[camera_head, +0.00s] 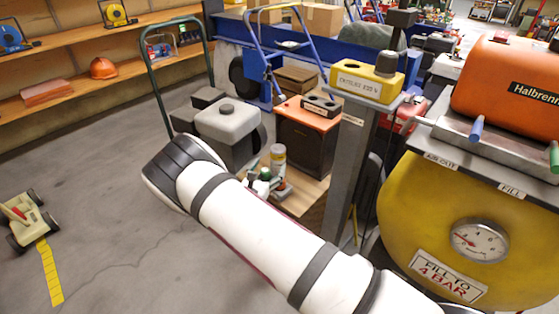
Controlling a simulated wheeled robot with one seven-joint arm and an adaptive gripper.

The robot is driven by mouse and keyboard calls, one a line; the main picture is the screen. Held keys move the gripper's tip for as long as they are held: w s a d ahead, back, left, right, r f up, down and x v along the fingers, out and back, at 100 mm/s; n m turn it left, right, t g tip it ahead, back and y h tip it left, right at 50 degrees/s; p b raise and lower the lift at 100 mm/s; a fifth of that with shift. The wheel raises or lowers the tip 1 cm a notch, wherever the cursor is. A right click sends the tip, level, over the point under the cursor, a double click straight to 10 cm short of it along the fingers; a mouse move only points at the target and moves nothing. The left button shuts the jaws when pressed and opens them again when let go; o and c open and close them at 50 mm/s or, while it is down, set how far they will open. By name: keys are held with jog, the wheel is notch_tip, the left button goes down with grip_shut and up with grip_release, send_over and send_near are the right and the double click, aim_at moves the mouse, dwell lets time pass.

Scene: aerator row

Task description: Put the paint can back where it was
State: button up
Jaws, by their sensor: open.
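No paint can can be made out for certain. A small cylindrical can with a pale, yellowish label (278,158) stands beyond my arm, among several small bottles, and may be it. The bottles (264,175) are partly hidden by my white arm. My arm crosses the picture from the lower right to the centre left and ends in a dark, rounded joint.
A wooden board (312,190) lies under the bottles, beside a grey engine unit (232,135) and a dark cabinet (305,140). A grey post (352,165) and a yellow tank with a gauge (400,215) stand at right. Floor at left is mostly clear, with a small wheeled cart (25,218).

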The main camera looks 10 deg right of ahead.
aim_at(276, 154)
jog(key=shift+n+t+y, duration=0.3)
jog(key=shift+n+y, duration=0.3)
jog(key=w+d, duration=0.1)
jog(key=w, duration=0.1)
jog(key=w+d+f+b, duration=0.1)
jog(key=w, duration=0.1)
jog(key=w+d+f+b, duration=0.1)
jog(key=w, duration=0.1)
jog(key=shift+w+f, duration=0.1)
jog(key=shift+w, duration=0.3)
jog(key=shift+b+x, duration=1.2)
jog(key=shift+x, duration=1.95)
jog(key=shift+d+r, duration=0.1)
jog(key=shift+r, duration=0.15)
grip_shut()
